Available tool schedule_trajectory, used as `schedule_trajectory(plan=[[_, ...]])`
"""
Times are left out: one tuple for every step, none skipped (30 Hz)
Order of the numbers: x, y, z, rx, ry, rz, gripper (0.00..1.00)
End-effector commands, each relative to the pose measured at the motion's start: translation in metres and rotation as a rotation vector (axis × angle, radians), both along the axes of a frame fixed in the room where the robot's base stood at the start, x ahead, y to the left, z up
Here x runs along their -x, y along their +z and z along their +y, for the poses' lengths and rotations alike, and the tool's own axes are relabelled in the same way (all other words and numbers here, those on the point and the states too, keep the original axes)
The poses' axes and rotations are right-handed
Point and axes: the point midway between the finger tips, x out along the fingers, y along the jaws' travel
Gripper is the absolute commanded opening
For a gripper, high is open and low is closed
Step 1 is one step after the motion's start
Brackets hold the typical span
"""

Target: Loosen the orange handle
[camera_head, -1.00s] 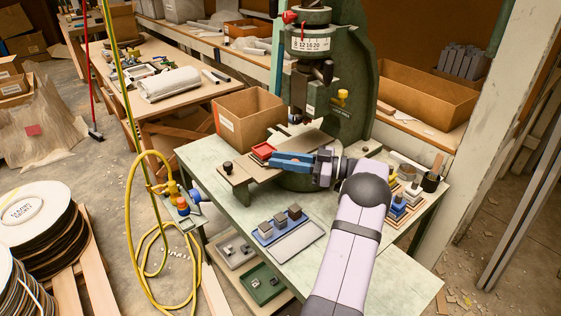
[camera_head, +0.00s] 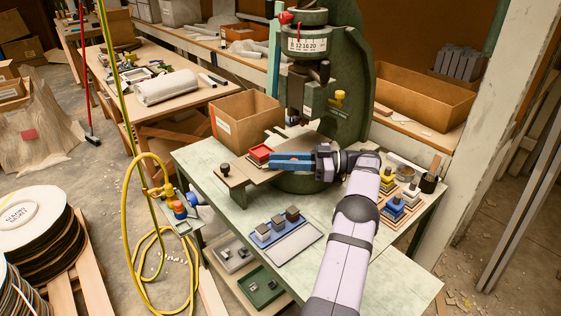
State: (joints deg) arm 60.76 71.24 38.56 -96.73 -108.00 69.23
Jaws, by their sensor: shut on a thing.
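My gripper (camera_head: 272,161), with blue fingers, reaches left over the front of the fly press (camera_head: 350,60). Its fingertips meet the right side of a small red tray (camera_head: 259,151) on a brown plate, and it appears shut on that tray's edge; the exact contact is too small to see. An orange-red knob (camera_head: 180,207) sits on the valve by the yellow hose, far left of my gripper and apart from it. A red knob (camera_head: 285,17) is high on the press. I cannot tell which of these is the orange handle.
The press stands on a pale green table (camera_head: 335,262). A blue holder (camera_head: 263,236) with grey blocks lies in front, and a rack of coloured blocks (camera_head: 397,205) is at right. A cardboard box (camera_head: 232,103) stands behind. The yellow hose (camera_head: 127,235) hangs at left.

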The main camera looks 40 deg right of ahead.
Motion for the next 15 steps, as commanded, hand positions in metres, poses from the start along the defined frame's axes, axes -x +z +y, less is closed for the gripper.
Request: schedule_trajectory(plan=[[-0.0006, 0.0023, 0.0004, 0.002, 0.001, -0.005, 0.00], [-0.0007, 0.0024, 0.0003, 0.002, 0.001, -0.005, 0.00], [-0.0007, 0.0025, 0.0003, 0.001, 0.001, -0.006, 0.00], [-0.0007, 0.0026, 0.0003, 0.001, 0.001, -0.006, 0.00], [-0.0008, 0.0026, 0.0003, 0.001, 0.000, -0.006, 0.00], [-0.0008, 0.0027, 0.0003, 0.001, 0.000, -0.006, 0.00], [-0.0008, 0.0027, 0.0003, 0.002, 0.000, -0.006, 0.00], [-0.0008, 0.0028, 0.0002, 0.002, 0.000, -0.006, 0.00], [-0.0008, 0.0028, 0.0002, 0.002, 0.000, -0.006, 0.22], [-0.0008, 0.0029, 0.0002, 0.002, 0.000, -0.006, 0.29], [-0.0009, 0.0029, 0.0001, 0.002, -0.001, -0.006, 0.36], [-0.0008, 0.0027, 0.0002, 0.002, -0.001, -0.006, 0.39], [-0.0008, 0.0024, 0.0001, 0.002, -0.001, -0.005, 0.39], [-0.0008, 0.0022, 0.0001, 0.002, -0.001, -0.005, 0.39], [-0.0007, 0.0019, 0.0000, 0.001, -0.001, -0.004, 0.39]])
